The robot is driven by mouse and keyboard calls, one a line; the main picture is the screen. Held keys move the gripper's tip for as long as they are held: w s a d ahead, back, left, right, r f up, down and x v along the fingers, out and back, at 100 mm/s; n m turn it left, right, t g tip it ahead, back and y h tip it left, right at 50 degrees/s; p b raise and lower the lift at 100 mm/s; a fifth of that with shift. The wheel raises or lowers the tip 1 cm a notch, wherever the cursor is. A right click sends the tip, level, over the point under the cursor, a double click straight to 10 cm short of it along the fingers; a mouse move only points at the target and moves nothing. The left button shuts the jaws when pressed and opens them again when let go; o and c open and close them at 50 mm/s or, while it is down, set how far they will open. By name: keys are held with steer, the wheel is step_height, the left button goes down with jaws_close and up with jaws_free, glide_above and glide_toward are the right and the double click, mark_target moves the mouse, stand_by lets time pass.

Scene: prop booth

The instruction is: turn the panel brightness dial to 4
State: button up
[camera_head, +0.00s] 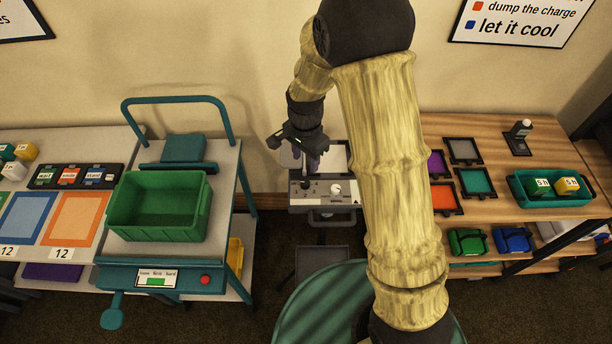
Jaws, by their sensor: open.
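A grey panel box (325,200) stands in the middle, partly behind my arm. A small round white knob (337,189) sits on its front face, with tiny markings too small to read; I cannot tell for certain whether it is the brightness dial or what it points to. My gripper (312,166) hangs over the left back part of the panel, a little up and left of the knob in the picture. It is open, and I see nothing held in it. It hides part of the panel's top. Whether the fingers touch the panel cannot be told.
At left is a cart with a green bin (158,207), a teal rail (178,99) and a red button (205,280). A wooden table (485,131) at right holds coloured trays and a teal crate (520,195). Dark floor shows between cart and panel.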

mark_target(306, 182)
step_height(306, 182, down, 10)
steer(key=shift+r+p, duration=0.1)
steer(key=shift+p, duration=1.1)
steer(key=shift+c, duration=0.5)
steer(key=c, duration=0.9)
